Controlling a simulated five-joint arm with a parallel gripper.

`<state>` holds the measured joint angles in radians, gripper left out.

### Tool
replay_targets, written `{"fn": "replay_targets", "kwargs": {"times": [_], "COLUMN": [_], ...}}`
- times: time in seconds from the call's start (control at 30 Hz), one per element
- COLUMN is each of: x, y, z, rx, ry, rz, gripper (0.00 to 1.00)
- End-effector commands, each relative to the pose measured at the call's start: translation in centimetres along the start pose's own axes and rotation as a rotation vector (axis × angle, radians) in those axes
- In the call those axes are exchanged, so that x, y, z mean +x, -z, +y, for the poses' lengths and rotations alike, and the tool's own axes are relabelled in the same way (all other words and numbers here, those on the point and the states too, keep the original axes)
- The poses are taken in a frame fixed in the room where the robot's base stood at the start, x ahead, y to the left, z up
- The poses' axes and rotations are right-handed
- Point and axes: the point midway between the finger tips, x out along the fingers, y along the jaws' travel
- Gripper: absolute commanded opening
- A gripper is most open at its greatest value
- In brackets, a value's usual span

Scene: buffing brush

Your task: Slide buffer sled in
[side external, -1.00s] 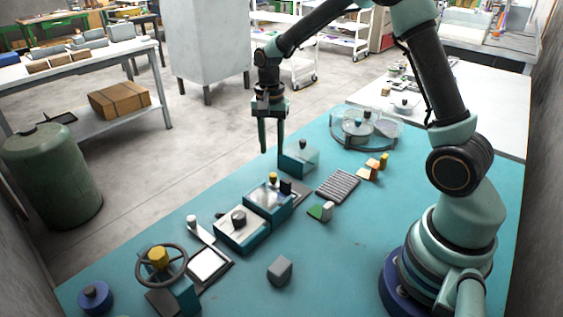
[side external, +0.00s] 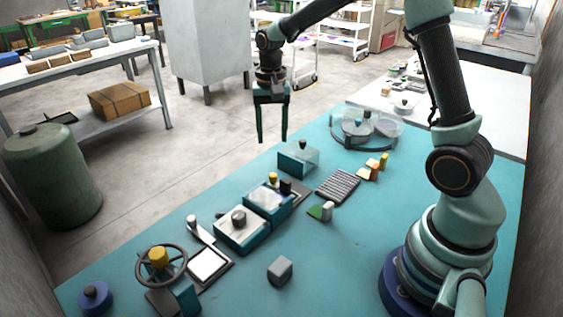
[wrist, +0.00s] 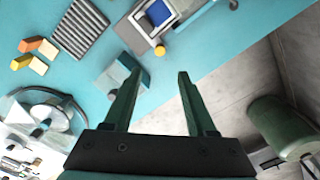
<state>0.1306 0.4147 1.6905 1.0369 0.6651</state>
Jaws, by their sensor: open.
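My gripper (side external: 272,139) is open and empty, raised over the far edge of the teal table, near the clear-topped teal block. Its two dark green fingers also show apart in the wrist view (wrist: 158,76). I cannot tell for sure which part is the buffer sled. A teal housing (side external: 269,203) with a blue window, a yellow knob (side external: 273,177) and a dark upright block stands mid-table, left of and nearer than the gripper. It shows at the top of the wrist view (wrist: 158,14). A white-topped teal box (side external: 239,230) with a dark knob adjoins it.
The clear-topped teal block (side external: 298,160) is close below the gripper. A ridged pad (side external: 338,186), orange and yellow blocks (side external: 374,168) and a round clear tray (side external: 362,132) lie to the right. A grey block (side external: 280,270) and handwheel (side external: 161,266) are nearer.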

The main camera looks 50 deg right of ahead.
Motion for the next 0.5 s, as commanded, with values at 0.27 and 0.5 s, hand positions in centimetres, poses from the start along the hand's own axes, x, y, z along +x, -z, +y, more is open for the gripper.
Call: {"fn": "replay_targets", "kwargs": {"times": [0.27, 0.5], "x": [3.6, 8.2], "y": [-0.1, -0.1], "z": [0.1, 0.1], "rx": [-0.013, -0.011], "ry": [-0.004, -0.003], "rz": [-0.005, -0.004], "gripper": [0.57, 0.57]}}
